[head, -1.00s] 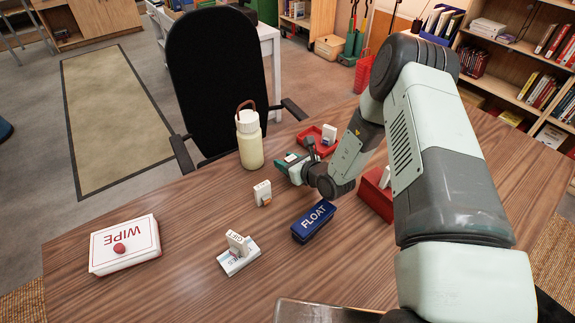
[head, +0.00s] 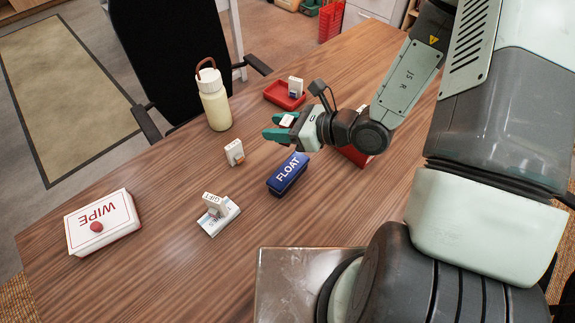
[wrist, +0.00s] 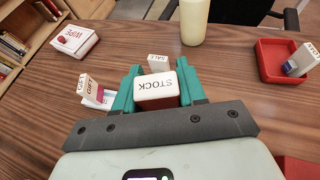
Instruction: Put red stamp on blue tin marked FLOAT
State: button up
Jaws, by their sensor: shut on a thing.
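My gripper (head: 278,125) has teal fingers and is shut on a white stamp with a reddish band. In the wrist view the stamp (wrist: 156,88) is between the fingers (wrist: 157,84), its top lettered STOCK. In the head view only a bit of it shows. My gripper is above the table, behind the blue tin marked FLOAT (head: 288,174). The tin lies on the table with its lettered lid up and nothing on it. The tin does not show in the wrist view.
Near the tin stand a SALE stamp (wrist: 158,62) and a GIFT stamp (head: 214,203) on a small pale box. A red tray (wrist: 272,74) holds a LOAN stamp. A cream bottle (head: 215,107), a white WIPE box (head: 112,220) and a red box (head: 355,154) stand around.

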aim_at(282, 167)
jog(key=shift+s+d+f, duration=0.2)
jog(key=shift+s+f, duration=0.25)
jog(key=shift+s, duration=0.3)
notch_tip(282, 167, down, 4)
jog(key=shift+r, duration=0.1)
jog(key=shift+f, duration=2.35)
jog(key=shift+f, duration=0.1)
jog(key=o, duration=1.1)
